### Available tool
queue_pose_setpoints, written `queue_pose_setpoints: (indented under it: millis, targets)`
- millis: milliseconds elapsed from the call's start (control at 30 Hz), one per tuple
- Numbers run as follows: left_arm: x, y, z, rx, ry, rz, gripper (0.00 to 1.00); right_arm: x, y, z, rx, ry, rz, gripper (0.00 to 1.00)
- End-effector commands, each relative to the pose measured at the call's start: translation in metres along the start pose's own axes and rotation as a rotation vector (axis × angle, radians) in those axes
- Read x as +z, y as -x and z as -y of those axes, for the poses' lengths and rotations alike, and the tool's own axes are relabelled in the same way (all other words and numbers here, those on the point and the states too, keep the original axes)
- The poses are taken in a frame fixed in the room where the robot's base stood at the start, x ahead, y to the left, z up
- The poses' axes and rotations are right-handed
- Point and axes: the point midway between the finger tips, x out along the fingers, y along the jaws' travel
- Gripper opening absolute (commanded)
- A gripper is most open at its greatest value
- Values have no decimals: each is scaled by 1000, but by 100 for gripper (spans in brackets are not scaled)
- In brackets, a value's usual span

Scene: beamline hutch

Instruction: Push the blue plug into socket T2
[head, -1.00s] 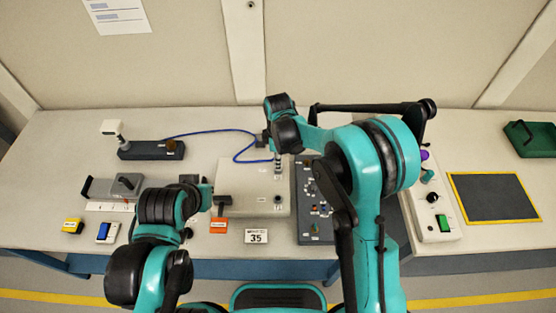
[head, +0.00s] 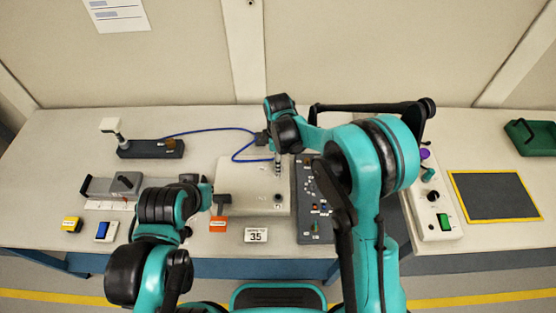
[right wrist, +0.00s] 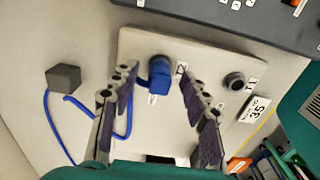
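The blue plug (right wrist: 159,80) stands at the socket marked T2 on the light panel (right wrist: 200,58) in the right wrist view. I cannot tell how deep it sits. My right gripper (right wrist: 157,84) is open, its fingers on either side of the plug with visible gaps. In the head view the right gripper (head: 278,165) points down at the panel (head: 238,180), and the plug is not clear there. Socket T1 (right wrist: 234,82) is empty. My left gripper (head: 207,193) is left of the panel; its fingers are too hidden to judge.
The blue cable (head: 215,129) runs past a dark grey block (right wrist: 64,78) to a dark box (head: 150,149). A dark switch panel (head: 315,205) is right of the light panel. A card reading 35 (head: 256,235) lies in front. The back of the table is mostly clear.

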Motion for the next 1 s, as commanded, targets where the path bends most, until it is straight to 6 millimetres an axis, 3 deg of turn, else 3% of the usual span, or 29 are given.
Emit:
queue_pose_setpoints:
  millis: [267,367,733,1000]
  targets:
    - [0,0,0,0,0,0,0,0,4,0,0,0,0,45]
    - [0,0,0,0,0,0,0,0,17,0,0,0,0,45]
    - [0,0,0,0,0,0,0,0,94,0,0,0,0,45]
    - [0,0,0,0,0,0,0,0,119,0,0,0,0,45]
